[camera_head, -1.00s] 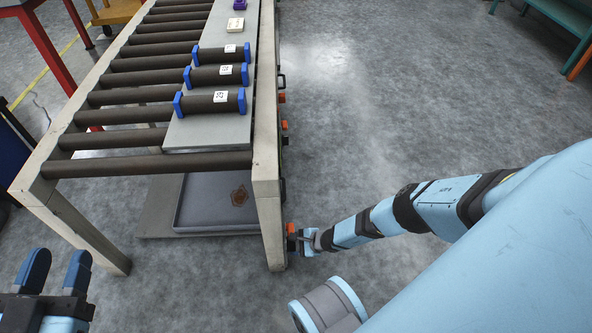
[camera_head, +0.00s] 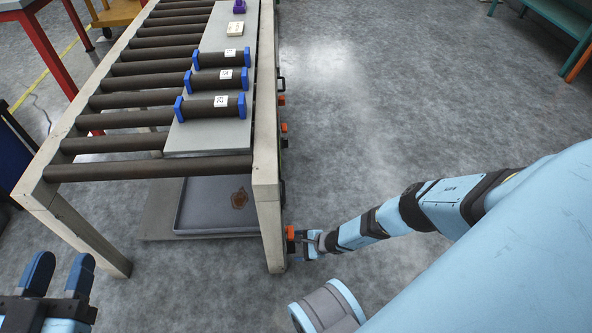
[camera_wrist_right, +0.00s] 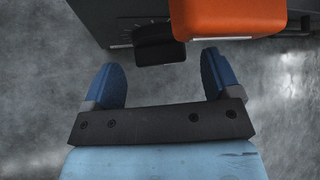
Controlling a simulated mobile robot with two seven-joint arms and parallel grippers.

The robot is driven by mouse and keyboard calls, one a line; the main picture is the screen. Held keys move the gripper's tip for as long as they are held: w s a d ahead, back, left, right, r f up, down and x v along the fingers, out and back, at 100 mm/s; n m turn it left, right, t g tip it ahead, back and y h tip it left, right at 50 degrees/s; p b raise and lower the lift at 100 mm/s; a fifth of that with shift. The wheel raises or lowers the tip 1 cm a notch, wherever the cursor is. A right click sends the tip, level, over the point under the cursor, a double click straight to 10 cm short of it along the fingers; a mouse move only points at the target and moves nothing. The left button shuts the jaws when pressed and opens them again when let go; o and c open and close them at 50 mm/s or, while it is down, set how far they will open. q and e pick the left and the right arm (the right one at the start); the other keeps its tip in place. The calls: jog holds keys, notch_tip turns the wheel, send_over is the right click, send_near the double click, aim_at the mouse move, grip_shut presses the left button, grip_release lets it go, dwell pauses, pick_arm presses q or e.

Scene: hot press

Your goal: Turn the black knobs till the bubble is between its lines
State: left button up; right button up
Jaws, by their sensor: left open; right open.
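In the right wrist view a black knob (camera_wrist_right: 155,48) sits under an orange block (camera_wrist_right: 225,22) on the side of the frame. My right gripper (camera_wrist_right: 160,75) is open, its blue fingers apart on either side and just short of the knob. In the head view my right gripper (camera_head: 304,243) is small at the lower front leg of the roller table, by an orange part (camera_head: 290,236). My left gripper (camera_head: 58,272) is open and empty at the lower left. I cannot make out a bubble or its lines in either view.
The roller table (camera_head: 262,150) carries a grey plate (camera_head: 200,140) with several blue-ended rollers (camera_head: 217,106), a cream block (camera_head: 235,28) and a purple piece (camera_head: 239,7). More orange parts (camera_head: 283,127) line its right side. A tray (camera_head: 205,215) lies beneath.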

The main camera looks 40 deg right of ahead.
jog(key=p+v, duration=0.1)
jog(key=v, duration=0.1)
jog(key=shift+s+d+r, duration=0.1)
jog(key=shift+d+r, duration=0.05)
jog(key=shift+r, duration=0.25)
pick_arm(q)
jog(key=s+n+p, duration=0.1)
jog(key=s+d+n+g+p, duration=0.1)
jog(key=p, duration=0.1)
jog(key=s+n+p, duration=0.1)
jog(key=n, duration=0.1)
jog(key=shift+d+r+y, duration=0.2)
jog(key=shift+d+y, duration=0.15)
jog(key=shift+y, duration=0.05)
pick_arm(e)
jog(key=v, duration=0.9)
jog(key=shift+s, duration=0.15)
jog(key=shift+d+f, duration=0.1)
jog(key=shift+f, duration=0.05)
